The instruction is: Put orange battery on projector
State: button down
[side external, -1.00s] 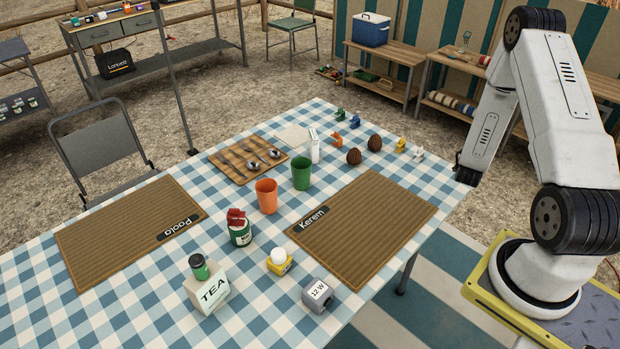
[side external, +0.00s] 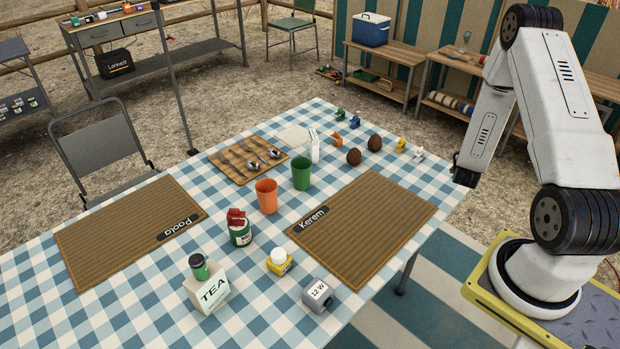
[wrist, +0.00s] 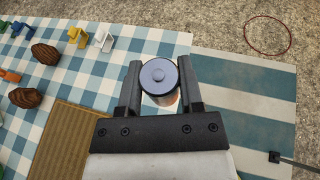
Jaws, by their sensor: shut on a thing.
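My gripper (wrist: 159,90) is shut on a cylinder with a grey round top, the battery (wrist: 159,76). A little orange shows on its side below the top. In the side view my gripper (side external: 466,174) hangs just off the table's right edge, and the battery cannot be made out there. I cannot identify a projector for sure. A small grey box marked "12 W" (side external: 318,295) stands at the table's near edge, well left of my gripper. Beside it is a yellow block with a white round top (side external: 279,263).
On the checked table (side external: 150,310) stand a TEA box (side external: 208,292), a tin (side external: 239,231), an orange cup (side external: 266,197) and a green cup (side external: 301,174). The Kerem mat (side external: 370,235) is bare.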

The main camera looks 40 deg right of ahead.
jog(key=w+a+n+t+y, duration=0.2)
jog(key=w+a+n+t, duration=0.2)
jog(key=w+a, duration=0.65)
jog(key=n+t+y, duration=0.5)
jog(key=n+y, duration=0.8)
jog(key=y, duration=0.1)
send_over(319, 291)
jog(key=shift+r, duration=0.35)
jog(key=shift+f, duration=0.1)
jog(key=shift+f, duration=2.1)
jog(key=shift+f, duration=1.8)
